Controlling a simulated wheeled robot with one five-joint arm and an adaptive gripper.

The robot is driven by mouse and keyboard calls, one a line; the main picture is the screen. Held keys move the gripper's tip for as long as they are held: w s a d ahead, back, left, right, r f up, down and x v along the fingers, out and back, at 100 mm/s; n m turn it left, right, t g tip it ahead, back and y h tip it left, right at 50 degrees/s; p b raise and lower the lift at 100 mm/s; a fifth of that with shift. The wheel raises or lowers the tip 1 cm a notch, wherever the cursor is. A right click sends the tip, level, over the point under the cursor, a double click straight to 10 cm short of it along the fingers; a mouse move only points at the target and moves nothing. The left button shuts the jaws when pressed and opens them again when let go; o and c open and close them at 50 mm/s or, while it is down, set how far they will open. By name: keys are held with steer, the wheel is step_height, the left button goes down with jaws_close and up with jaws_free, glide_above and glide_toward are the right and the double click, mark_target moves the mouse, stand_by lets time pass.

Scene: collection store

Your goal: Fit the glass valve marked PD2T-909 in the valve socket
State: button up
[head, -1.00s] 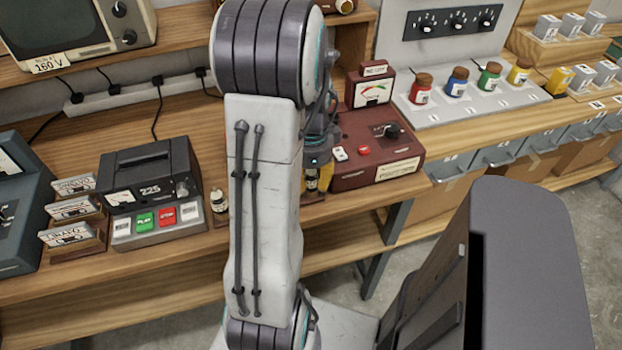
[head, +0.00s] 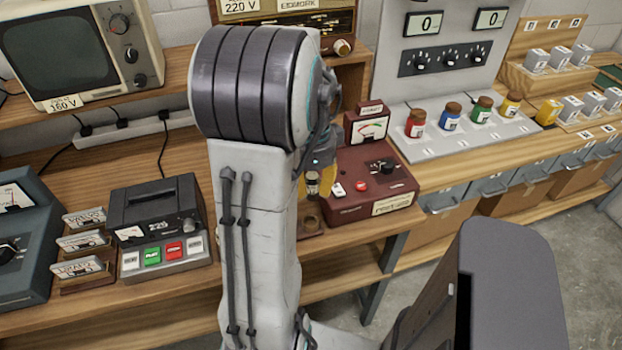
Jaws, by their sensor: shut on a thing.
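My gripper (head: 316,172) shows just right of my arm, its yellow fingers partly hidden by the arm. It is shut on a small dark glass valve with a pale band (head: 312,184), held roughly upright. The marking on it is too small to read. Below it on the bench is a small brown block with a round top (head: 311,222), which may be a socket; the valve appears apart from it. The dark red tester (head: 365,185) with a meter, a red button and a knob stands just right of the gripper.
Right stand several coloured jars (head: 450,118) on a grey panel. My arm hides the bench middle.

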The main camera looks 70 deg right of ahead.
steer(key=shift+s+d+r+p, duration=0.1)
steer(key=shift+d+r+p, duration=0.1)
steer(key=shift+r+p, duration=0.55)
steer(key=d+p, duration=0.2)
steer(key=d, duration=0.2)
steer(key=d+f+p, duration=0.1)
steer(key=d+p, duration=0.1)
steer(key=d, duration=0.2)
steer(key=d+p, duration=0.2)
steer(key=d, duration=0.2)
steer(key=shift+w+d+f, duration=0.25)
steer(key=shift+w+f, duration=0.1)
steer(key=shift+w, duration=0.05)
steer(key=d, duration=0.1)
steer(key=d+r, duration=0.1)
steer(key=d, duration=0.1)
steer(key=shift+w+d+r, duration=0.2)
steer(key=shift+r, duration=0.15)
steer(key=shift+d+f+b, duration=0.25)
steer(key=shift+f+b, duration=0.5)
steer(key=shift+d+f+b, duration=0.2)
steer(key=shift+f+b, duration=0.5)
steer(key=shift+f, duration=0.05)
steer(key=shift+d+f+b, duration=0.25)
steer(key=shift+f+b, duration=0.5)
steer(key=shift+f+b, duration=0.4)
steer(key=shift+f, duration=0.25)
steer(key=o, duration=0.7)
steer(key=shift+r, duration=0.1)
